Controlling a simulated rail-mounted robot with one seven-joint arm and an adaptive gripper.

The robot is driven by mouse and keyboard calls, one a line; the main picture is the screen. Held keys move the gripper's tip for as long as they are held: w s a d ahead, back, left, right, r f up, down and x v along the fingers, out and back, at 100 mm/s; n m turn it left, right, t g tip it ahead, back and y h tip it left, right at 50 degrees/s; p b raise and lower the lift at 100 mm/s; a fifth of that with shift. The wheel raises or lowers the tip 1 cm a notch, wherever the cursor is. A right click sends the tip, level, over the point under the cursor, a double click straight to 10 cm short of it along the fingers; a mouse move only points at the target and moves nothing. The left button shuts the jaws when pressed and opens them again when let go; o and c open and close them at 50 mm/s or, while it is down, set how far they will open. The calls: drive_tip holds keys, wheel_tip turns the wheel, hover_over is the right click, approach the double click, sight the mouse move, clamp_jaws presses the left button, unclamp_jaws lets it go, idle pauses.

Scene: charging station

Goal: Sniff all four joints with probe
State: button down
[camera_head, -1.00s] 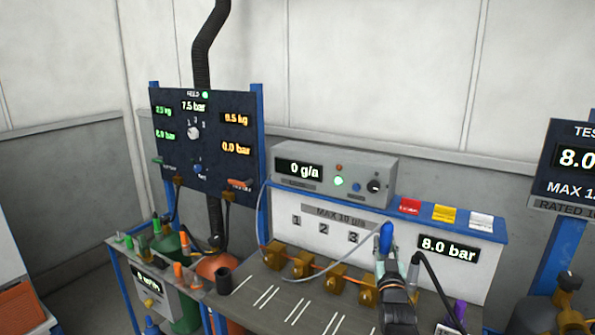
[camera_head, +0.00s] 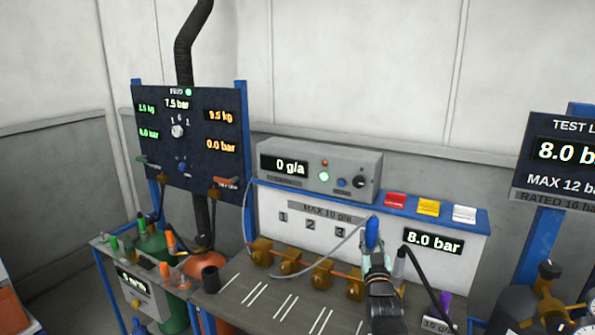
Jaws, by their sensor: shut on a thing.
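My gripper (camera_head: 376,268) is shut on the blue-handled probe (camera_head: 372,233), seen from behind in front of the test bench. A thin grey hose (camera_head: 330,256) runs from the probe in a low loop up to the grey sniffer box (camera_head: 318,168), which reads 0 g/a with a green light lit. Several brass joints sit in a row along a copper pipe: a left one (camera_head: 262,252), two middle ones (camera_head: 291,262) (camera_head: 321,275) and a right one (camera_head: 355,287) closest to my gripper. The probe's tip is not clearly visible, so I cannot tell whether it touches a joint.
Red (camera_head: 395,200), yellow (camera_head: 428,207) and white (camera_head: 464,213) tags lie on the bench's blue top shelf. A panel display (camera_head: 433,241) reads 8.0 bar. A black cable (camera_head: 425,275) hangs right of my gripper.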

sight(375, 228)
drive_tip(key=shift+r, duration=0.1)
idle(0.3)
drive_tip(key=shift+s+r+p, duration=0.3)
drive_tip(key=shift+s+r, duration=1.1)
drive_tip(key=shift+r, duration=0.2)
drive_tip(key=shift+f+b, duration=0.15)
drive_tip(key=shift+b, duration=0.45)
drive_tip(key=shift+w+b, duration=0.2)
drive_tip(key=shift+b, duration=0.55)
drive_tip(key=b, duration=0.6)
drive_tip(key=shift+w+r+b, duration=0.1)
drive_tip(key=shift+r+b, duration=0.15)
drive_tip(key=shift+b, duration=0.1)
drive_tip(key=b, duration=0.6)
drive_tip(key=shift+s+r, duration=0.35)
drive_tip(key=shift+s, duration=0.05)
drive_tip(key=s+b, duration=0.1)
drive_tip(key=b, duration=0.2)
drive_tip(key=shift+r, duration=0.5)
